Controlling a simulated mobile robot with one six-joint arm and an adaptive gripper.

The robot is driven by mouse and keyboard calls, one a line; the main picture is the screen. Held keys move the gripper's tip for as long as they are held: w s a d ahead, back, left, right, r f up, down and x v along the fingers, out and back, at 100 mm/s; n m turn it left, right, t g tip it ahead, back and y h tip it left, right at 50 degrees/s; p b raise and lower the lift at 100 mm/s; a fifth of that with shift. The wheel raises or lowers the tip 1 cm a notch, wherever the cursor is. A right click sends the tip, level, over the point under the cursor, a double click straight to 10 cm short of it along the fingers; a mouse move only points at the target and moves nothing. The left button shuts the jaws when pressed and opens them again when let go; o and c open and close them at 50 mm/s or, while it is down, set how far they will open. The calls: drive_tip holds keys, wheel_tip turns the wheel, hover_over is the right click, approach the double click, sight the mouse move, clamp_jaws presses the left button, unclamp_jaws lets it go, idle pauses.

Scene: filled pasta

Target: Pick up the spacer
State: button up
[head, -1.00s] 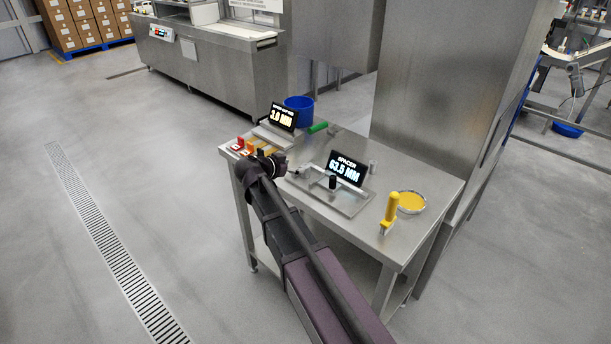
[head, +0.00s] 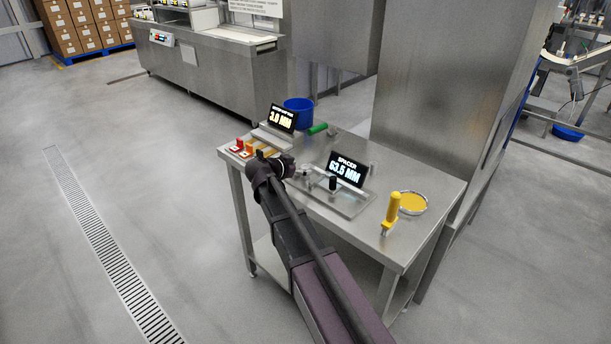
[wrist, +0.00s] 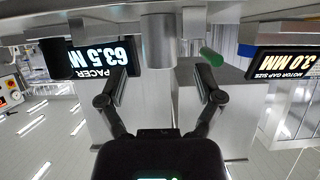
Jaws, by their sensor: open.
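A grey metal cylinder, which I take to be the spacer (wrist: 158,42), stands in the upper middle of the wrist view, where the scene appears upside down. My gripper (wrist: 160,82) is open and empty. Its two dark fingers are spread to either side of the cylinder's line, and I cannot tell how far the cylinder lies beyond the tips. In the head view my gripper (head: 291,168) is low over the steel table, left of the display (head: 347,169) reading "SPACER 63.5 MM". The spacer is hard to make out there.
The steel table (head: 425,218) also bears a display reading 3.0 MM (head: 283,118), a blue tub (head: 299,110), a green cylinder (head: 318,128), a yellow-handled tool (head: 391,212) and a dish with yellow contents (head: 411,203). A black knob (head: 333,183) stands before the spacer display.

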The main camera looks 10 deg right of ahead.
drive_tip(key=shift+b+x, duration=0.4)
drive_tip(key=shift+x, duration=0.95)
clamp_jaws()
